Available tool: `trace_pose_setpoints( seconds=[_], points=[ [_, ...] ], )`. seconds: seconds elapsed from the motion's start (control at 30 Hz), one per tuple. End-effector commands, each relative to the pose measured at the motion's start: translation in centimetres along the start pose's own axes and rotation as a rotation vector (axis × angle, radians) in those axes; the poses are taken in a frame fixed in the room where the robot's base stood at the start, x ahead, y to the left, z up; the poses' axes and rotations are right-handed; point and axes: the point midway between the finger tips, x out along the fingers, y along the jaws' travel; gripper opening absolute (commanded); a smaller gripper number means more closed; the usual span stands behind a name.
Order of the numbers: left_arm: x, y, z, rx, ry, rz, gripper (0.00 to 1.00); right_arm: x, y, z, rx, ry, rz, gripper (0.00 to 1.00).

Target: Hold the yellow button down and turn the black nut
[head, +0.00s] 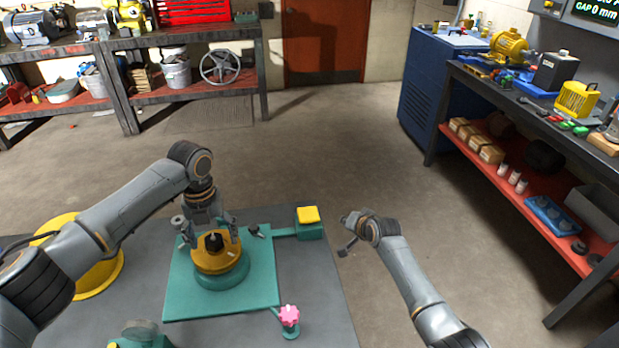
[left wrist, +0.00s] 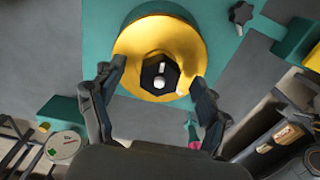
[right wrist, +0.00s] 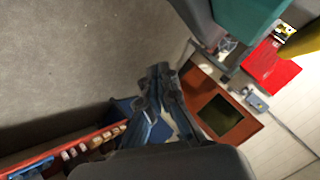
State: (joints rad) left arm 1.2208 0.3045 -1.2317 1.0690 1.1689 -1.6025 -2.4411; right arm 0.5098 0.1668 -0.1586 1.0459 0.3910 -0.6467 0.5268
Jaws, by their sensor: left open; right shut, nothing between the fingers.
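The black nut (head: 214,241) sits on top of a yellow dome (head: 214,262) on a green round base and plate. My left gripper (left wrist: 158,72) is open, with its fingers on either side of the nut in the left wrist view; contact cannot be told. The yellow button (head: 308,214) sits on a green block (head: 312,231) at the plate's back right. My right gripper (head: 345,249) is shut and empty, right of and apart from the button. Its closed fingers (right wrist: 157,88) show in the right wrist view, below a green part.
A pink star knob (head: 289,315) stands at the plate's front right, and a dark knob (head: 255,231) at its back edge. A yellow round object (head: 105,275) lies at the left. A cluttered workbench (head: 530,98) stands at the right; open floor lies between.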

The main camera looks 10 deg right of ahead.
Motion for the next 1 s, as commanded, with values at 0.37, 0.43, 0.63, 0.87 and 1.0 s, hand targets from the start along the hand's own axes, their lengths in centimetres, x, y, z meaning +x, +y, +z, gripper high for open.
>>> trace_pose_setpoints(
  seconds=[0.37, 0.43, 0.63, 0.87, 1.0],
  points=[
    [0.0, 0.0, 0.0, 0.000, 0.000, 0.000, 0.75, -7.0, -15.2, -2.9, 0.050, -0.175, 0.142, 0.00],
    [0.0, 0.0, 0.0, 0.000, 0.000, 0.000, 0.75, -8.6, -16.5, -3.1, 0.061, -0.184, 0.190, 0.00],
    [0.0, 0.0, 0.0, 0.000, 0.000, 0.000, 0.75, -11.9, -18.8, -3.5, 0.089, -0.185, 0.289, 0.00],
    [0.0, 0.0, 0.0, 0.000, 0.000, 0.000, 0.75, -12.2, -18.5, -2.8, 0.101, -0.183, 0.327, 0.00],
    [0.0, 0.0, 0.0, 0.000, 0.000, 0.000, 0.75, -10.8, -17.3, -1.5, 0.100, -0.184, 0.326, 0.00]
  ],
)
